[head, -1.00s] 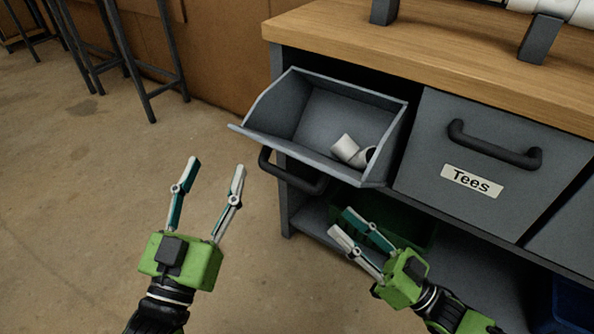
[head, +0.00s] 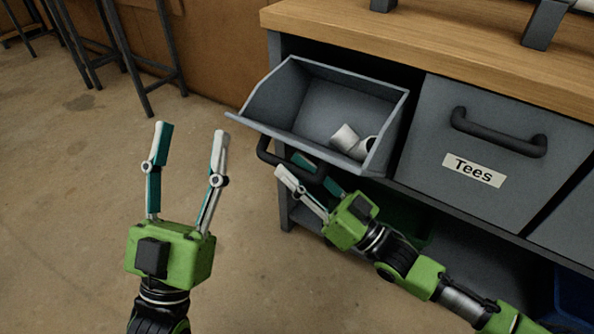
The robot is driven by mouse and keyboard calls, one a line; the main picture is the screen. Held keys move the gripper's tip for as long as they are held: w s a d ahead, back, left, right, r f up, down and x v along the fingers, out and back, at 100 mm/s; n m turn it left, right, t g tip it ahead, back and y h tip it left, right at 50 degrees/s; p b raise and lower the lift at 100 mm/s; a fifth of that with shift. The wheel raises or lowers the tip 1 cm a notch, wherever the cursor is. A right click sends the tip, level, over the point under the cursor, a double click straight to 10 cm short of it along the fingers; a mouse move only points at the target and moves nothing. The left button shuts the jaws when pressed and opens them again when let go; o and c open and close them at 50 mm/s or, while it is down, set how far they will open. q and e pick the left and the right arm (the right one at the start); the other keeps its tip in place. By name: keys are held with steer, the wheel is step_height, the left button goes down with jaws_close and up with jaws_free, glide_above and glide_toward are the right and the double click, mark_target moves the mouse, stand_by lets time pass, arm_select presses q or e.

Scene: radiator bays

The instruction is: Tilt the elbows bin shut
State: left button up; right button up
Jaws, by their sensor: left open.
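The elbows bin (head: 290,95) is a grey bin tilted open under the bench top, with white pipe elbows (head: 352,141) lying inside. Its front label is not visible. Its dark bar handle (head: 266,150) hangs below the front lip. My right gripper (head: 290,165) is below the bin, with its fingertips overlapping the handle in the picture. Its fingers look apart; I cannot tell if they touch the handle. My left gripper (head: 191,138) is open and empty, over the floor to the left of the bin.
A shut bin labelled Tees (head: 470,150) is right of the open bin. The wooden bench top (head: 440,50) is above. A green crate (head: 405,222) and a blue crate (head: 575,298) are on the lower shelf. Stools (head: 135,55) stand at the back left; the floor at left is clear.

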jaws_close()
